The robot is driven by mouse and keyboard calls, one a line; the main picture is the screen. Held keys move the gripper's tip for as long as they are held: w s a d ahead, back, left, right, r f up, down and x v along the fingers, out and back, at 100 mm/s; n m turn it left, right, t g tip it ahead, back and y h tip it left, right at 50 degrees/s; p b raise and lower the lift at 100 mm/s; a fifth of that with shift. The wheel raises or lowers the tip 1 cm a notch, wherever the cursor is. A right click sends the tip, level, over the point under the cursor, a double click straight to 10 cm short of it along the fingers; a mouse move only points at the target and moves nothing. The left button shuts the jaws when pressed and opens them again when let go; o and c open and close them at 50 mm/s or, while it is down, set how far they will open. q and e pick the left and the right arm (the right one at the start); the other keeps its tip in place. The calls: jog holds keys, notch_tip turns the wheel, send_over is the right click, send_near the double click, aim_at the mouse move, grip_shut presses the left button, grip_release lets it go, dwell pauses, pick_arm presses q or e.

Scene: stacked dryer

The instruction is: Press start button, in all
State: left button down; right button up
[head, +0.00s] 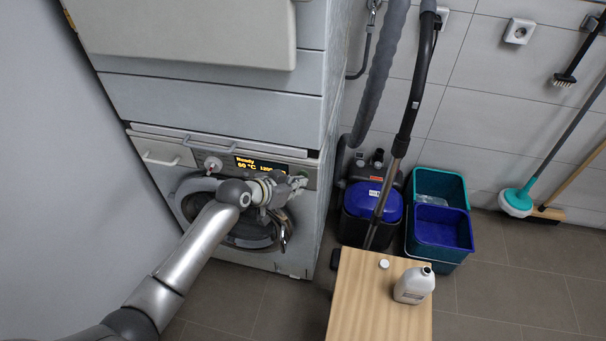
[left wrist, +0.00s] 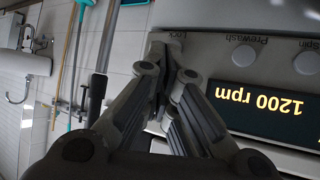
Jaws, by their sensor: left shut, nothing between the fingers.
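The front-loading machine (head: 150,143) stands at the left with its control panel on top of the round door. Its lit display (head: 262,166) reads "Ready", "60 °C" and a spin speed; in the left wrist view the display (left wrist: 262,105) appears upside down with "1200 rpm". My left gripper (head: 299,183) is shut and empty at the right end of the panel. In the left wrist view its fingertips (left wrist: 172,50) are near the "Lock" label; I cannot tell whether they touch. Round buttons marked Prewash (left wrist: 243,55) and Spin (left wrist: 304,63) show beside them. I cannot make out the start button.
A wooden table (head: 365,300) with a white bottle (head: 414,286) and a cap (head: 384,264) stands at front right. A vacuum cleaner (head: 372,202) and buckets (head: 441,228) are right of the machine. A mop (head: 516,203) leans at the wall.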

pick_arm(q)
jog(key=shift+w, duration=0.35)
dwell(0.4)
jog(key=shift+s, duration=0.1)
jog(key=shift+s+p, duration=0.5)
jog(key=shift+s, duration=0.2)
